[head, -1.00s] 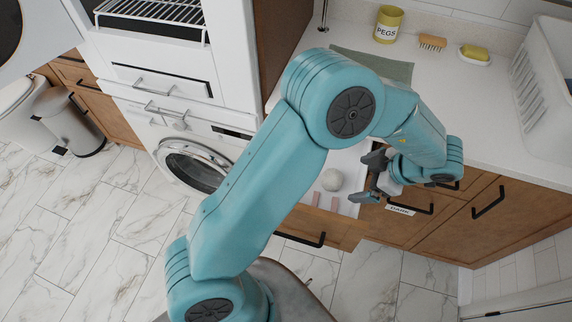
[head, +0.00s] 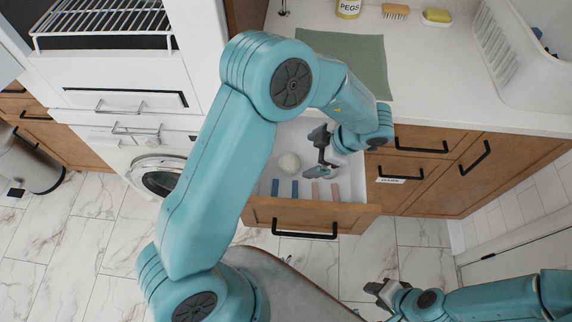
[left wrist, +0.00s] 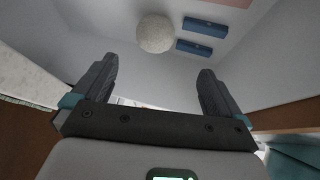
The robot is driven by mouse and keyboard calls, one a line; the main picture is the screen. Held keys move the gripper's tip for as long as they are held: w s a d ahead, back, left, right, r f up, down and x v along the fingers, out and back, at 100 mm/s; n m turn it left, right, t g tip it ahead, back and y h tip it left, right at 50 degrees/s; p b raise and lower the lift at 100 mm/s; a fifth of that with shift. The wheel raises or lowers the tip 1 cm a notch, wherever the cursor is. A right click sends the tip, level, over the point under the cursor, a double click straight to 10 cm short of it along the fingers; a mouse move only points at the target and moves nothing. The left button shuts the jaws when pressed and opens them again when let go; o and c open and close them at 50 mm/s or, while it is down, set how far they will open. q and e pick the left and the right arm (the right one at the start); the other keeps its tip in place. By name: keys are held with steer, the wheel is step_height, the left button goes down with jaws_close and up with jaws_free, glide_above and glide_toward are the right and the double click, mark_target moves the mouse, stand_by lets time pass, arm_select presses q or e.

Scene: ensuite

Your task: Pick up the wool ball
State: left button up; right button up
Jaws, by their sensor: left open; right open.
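The wool ball (head: 289,163) is a round off-white ball in the open drawer (head: 345,190), near its back left. It also shows in the left wrist view, the ball (left wrist: 155,33) lying beyond and between the fingertips. My left gripper (head: 318,155) is open and empty, to the right of the ball in the head view and apart from it. The open fingers (left wrist: 155,75) show in the left wrist view. My right gripper (head: 378,290) is open at the lower right, over the floor and far from the drawer.
Blue and pink bars (head: 295,189) lie in the drawer's front part; two blue ones (left wrist: 200,37) are beside the ball. The countertop above holds a green mat (head: 350,58), a pegs tin (head: 348,8), a brush (head: 395,11), a sponge (head: 437,16) and a white basket (head: 520,80).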

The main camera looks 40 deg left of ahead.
mark_target(293, 164)
arm_select(q)
steer(key=x, duration=0.5)
steer(key=shift+w+d+f, duration=0.1)
steer(key=shift+f, duration=0.05)
steer(key=x, duration=0.6)
steer(key=shift+b, duration=0.3)
steer(key=c, duration=1.1)
